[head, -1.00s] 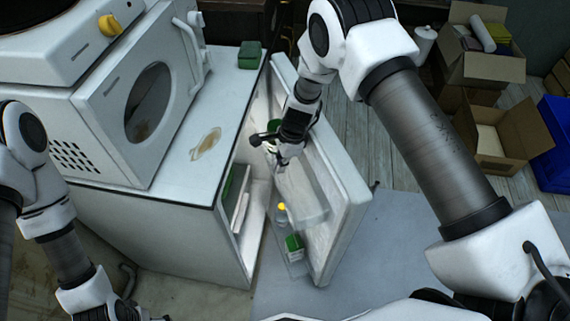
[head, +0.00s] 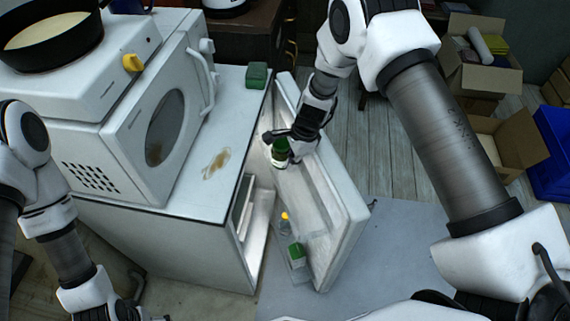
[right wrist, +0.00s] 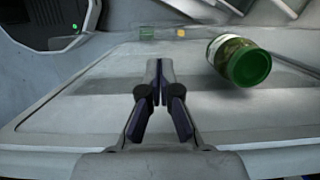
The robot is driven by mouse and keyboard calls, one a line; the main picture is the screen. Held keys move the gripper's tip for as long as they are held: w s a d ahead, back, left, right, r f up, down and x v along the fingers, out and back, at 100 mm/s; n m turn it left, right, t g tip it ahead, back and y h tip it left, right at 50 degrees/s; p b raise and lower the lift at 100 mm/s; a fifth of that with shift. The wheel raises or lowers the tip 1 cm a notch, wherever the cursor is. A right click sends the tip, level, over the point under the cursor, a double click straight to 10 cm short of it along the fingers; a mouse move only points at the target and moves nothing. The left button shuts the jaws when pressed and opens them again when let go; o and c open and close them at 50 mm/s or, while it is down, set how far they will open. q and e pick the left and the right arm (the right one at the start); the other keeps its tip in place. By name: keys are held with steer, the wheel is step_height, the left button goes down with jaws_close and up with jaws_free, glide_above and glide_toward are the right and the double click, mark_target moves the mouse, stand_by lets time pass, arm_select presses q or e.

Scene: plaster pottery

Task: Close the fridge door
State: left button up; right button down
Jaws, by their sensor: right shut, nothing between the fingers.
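The white fridge (head: 170,245) stands at left with its door (head: 345,230) ajar, swung out to the right. The door's inner side faces the fridge and has clear shelves. My right gripper (head: 292,160) is in the gap, at the door's inner side. Its fingers (right wrist: 160,75) are shut and empty in the right wrist view, over the pale door panel. A green-lidded jar (right wrist: 240,62) lies tilted beside them to the right; the jar also shows by the gripper in the head view (head: 280,152). My left gripper (head: 110,312) is cut off at the bottom left.
A microwave (head: 150,115) and a green box (head: 257,75) stand on the fridge top. A yellow-capped bottle (head: 285,222) and a green carton (head: 297,255) sit in the door's lower shelf. Cardboard boxes (head: 475,65) and a blue crate (head: 553,150) stand at right.

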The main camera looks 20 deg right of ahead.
steer(key=v, duration=0.2)
steer(key=b, duration=1.7)
glide_above(300, 230)
steer(key=f, duration=1)
steer(key=shift+d+f, duration=0.25)
steer(key=shift+a+f, duration=0.2)
steer(key=shift+f, duration=0.35)
arm_select(q)
step_height(300, 230, down, 16)
steer(key=shift+f, duration=0.2)
steer(key=shift+w+a+b, duration=0.15)
steer(key=shift+b, duration=0.15)
